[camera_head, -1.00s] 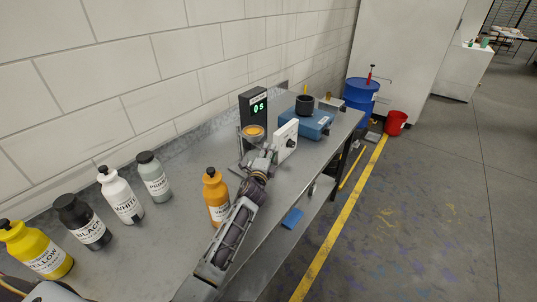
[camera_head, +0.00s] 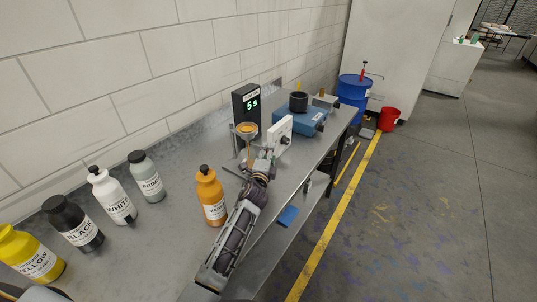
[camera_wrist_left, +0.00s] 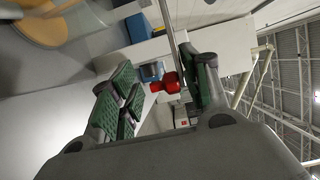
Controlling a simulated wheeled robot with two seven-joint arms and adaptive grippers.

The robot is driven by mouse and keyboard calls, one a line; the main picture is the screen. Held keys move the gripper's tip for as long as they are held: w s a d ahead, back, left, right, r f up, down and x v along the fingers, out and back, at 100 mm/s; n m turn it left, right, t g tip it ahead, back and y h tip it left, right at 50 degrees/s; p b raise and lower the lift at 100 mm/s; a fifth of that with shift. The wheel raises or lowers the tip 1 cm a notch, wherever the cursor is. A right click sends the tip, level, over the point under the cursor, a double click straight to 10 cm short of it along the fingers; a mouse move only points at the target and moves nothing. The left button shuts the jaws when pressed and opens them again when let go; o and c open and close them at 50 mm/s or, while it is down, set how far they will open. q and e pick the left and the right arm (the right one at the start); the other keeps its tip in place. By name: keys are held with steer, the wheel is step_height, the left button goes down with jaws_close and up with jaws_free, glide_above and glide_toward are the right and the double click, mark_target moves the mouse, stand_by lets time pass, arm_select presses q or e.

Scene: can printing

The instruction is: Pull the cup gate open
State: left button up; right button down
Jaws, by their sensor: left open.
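The metal cup (camera_head: 247,128) with orange liquid stands on a thin stand beside the black timer (camera_head: 246,109). A thin orange line runs down under the cup. The gate itself is too small to make out. My left gripper (camera_head: 264,158) is just below and to the right of the cup in the head view. In the left wrist view its green-padded fingers (camera_wrist_left: 158,92) are apart, with nothing clearly held between them. The blurred orange cup (camera_wrist_left: 48,22) shows at the top left there, off to the side of the fingers. My right gripper is in neither view.
A white upright plate (camera_head: 280,134) and a blue device (camera_head: 305,122) stand close to the right of my left gripper. An orange bottle (camera_head: 210,195) stands near my left forearm. White (camera_head: 110,198) and black (camera_head: 72,224) bottles stand farther left.

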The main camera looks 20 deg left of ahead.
arm_select(q)
steer(key=shift+s+r, duration=0.1)
steer(key=shift+s, duration=0.1)
steer(key=s, duration=1.1)
steer(key=shift+s+d, duration=0.25)
steer(key=shift+s, duration=0.05)
stand_by(0.3)
steer(key=shift+s, duration=0.1)
stand_by(0.6)
